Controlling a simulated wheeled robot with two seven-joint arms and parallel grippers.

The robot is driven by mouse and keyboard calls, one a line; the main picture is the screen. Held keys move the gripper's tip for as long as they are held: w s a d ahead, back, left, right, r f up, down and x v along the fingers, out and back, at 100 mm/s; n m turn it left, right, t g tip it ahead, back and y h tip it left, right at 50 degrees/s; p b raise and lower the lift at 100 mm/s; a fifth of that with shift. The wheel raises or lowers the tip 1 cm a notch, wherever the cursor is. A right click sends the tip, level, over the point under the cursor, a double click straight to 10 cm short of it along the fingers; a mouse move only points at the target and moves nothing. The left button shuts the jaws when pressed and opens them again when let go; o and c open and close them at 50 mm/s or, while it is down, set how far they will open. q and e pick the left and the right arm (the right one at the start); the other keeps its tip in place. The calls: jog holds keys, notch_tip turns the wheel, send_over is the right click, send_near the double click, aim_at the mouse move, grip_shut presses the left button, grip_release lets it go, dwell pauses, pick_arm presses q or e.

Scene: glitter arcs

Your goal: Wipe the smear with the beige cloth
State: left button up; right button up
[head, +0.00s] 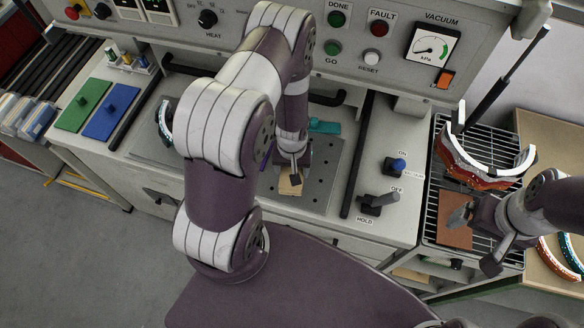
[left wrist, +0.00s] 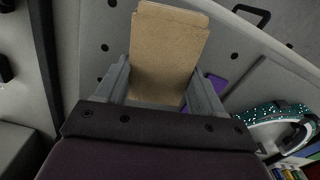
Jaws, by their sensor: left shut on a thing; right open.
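The beige cloth (left wrist: 168,52) is a flat tan rectangle with a folded-looking edge. It also shows in the head view (head: 290,186), low over the perforated plate (head: 318,190). My left gripper (head: 291,172) is shut on it, with one finger on each side. I cannot tell if the cloth touches the plate. No smear can be made out clearly; a purple patch (left wrist: 214,84) lies beside the cloth, and I cannot tell what it is. My right gripper (head: 475,240) is open over the wire rack at the right, near a brown flat piece (head: 455,233).
A control panel (head: 370,70) stands at the back, with switches (head: 380,200) at the plate's right. Glittery arcs (head: 485,172) rest on the rack (head: 428,203). Green (head: 84,106) and blue (head: 111,113) pads are at the left.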

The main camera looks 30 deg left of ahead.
pick_arm(q)
jog(key=shift+r, duration=0.5)
pick_arm(e)
jog(key=shift+r, duration=0.45)
pick_arm(q)
notch_tip(320, 180, up, 3)
jog(key=p, duration=0.3)
jog(key=shift+r, duration=0.1)
pick_arm(e)
notch_tip(320, 180, up, 3)
jog(key=shift+f, duration=0.2)
